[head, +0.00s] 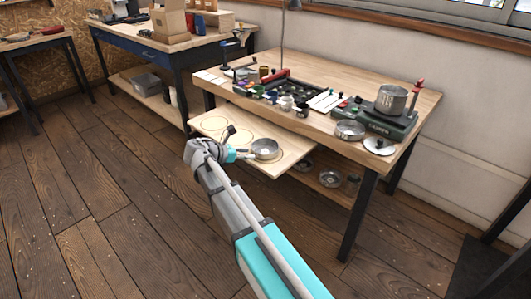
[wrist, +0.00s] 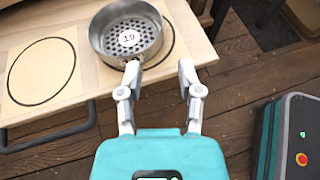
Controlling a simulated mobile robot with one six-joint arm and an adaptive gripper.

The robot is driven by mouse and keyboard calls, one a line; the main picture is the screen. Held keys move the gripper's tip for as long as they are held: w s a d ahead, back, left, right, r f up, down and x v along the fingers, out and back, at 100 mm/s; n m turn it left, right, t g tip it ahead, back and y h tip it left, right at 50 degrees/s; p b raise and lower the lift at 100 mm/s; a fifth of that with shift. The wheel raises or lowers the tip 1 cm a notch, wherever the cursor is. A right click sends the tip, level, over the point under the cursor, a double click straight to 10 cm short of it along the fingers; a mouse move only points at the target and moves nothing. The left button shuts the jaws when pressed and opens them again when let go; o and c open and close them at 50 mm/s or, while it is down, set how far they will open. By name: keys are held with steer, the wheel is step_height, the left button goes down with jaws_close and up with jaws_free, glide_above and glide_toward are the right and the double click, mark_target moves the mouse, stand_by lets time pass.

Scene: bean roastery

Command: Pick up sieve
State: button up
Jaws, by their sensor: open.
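A round metal sieve (head: 265,149) sits on a pull-out wooden board (head: 285,166) at the front of the workbench. In the wrist view the sieve (wrist: 126,30) shows a perforated bottom and a round label reading 19. The right fingertip is to the right of the sieve. In the head view my gripper (head: 238,154) is just left of it.
Another drawn ring (wrist: 42,70) on the board is empty. A dark bar handle (wrist: 50,134) runs along the board's front edge. The workbench (head: 335,85) above holds tools, a metal pot (head: 391,98) and a shallow round pan (head: 350,130). The wooden floor in front is clear.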

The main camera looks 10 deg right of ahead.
mark_target(270, 155)
steer(key=shift+b+x, duration=0.8)
steer(key=shift+x, duration=1.8)
steer(key=shift+b+x, duration=1.05)
steer(key=shift+x, duration=1.7)
steer(key=shift+s, duration=0.1)
jaws_close()
